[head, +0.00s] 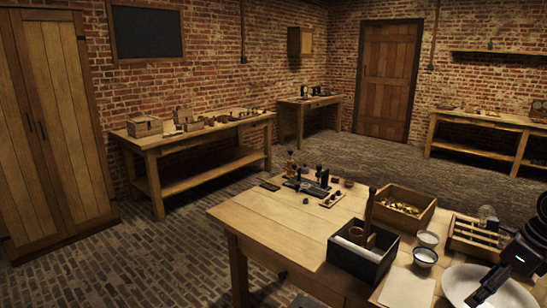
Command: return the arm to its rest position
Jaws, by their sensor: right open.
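My right gripper (478,297) is at the lower right of the head view, with its black arm coming in from the right edge. Its jaws are open, and it is over the white round plate (518,295) at the table's right end. I see nothing held in it. The gap between the fingertips is small and dark, and I cannot tell their height above the plate. My left gripper is not in view.
The near wooden table (270,221) holds a dark box (345,262), a wooden tray (420,220) with brass-coloured pieces, two small bowls (424,257), a slotted rack (470,246) and a paper sheet (405,290). Its left part is clear. Benches stand along the brick walls.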

